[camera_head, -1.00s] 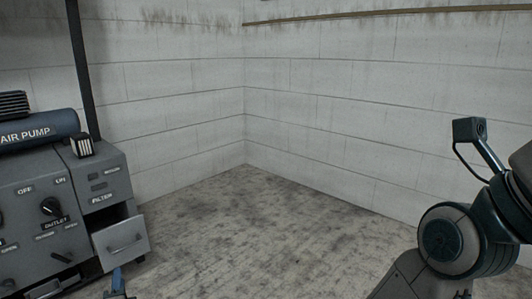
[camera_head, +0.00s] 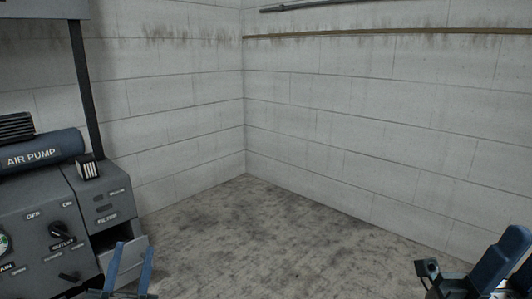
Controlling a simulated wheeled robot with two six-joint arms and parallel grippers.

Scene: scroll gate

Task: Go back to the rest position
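My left gripper (camera_head: 131,250) shows at the bottom left as two upright blue fingers with a clear gap between them. It is open and empty, in front of the grey air pump cabinet's (camera_head: 42,210) lower right part. The cabinet's small drawer (camera_head: 133,249) is pulled out and partly hidden behind the fingers. My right gripper (camera_head: 503,258) shows as blue parts in the bottom right corner, cut off by the frame edge. I cannot tell whether its fingers are apart.
The blue air pump tank (camera_head: 45,150) sits on top of the cabinet, with a small striped block (camera_head: 88,167) beside it. A dark post (camera_head: 86,90) rises behind. The concrete floor (camera_head: 260,235) in the middle is bare, up to the white block walls (camera_head: 350,120).

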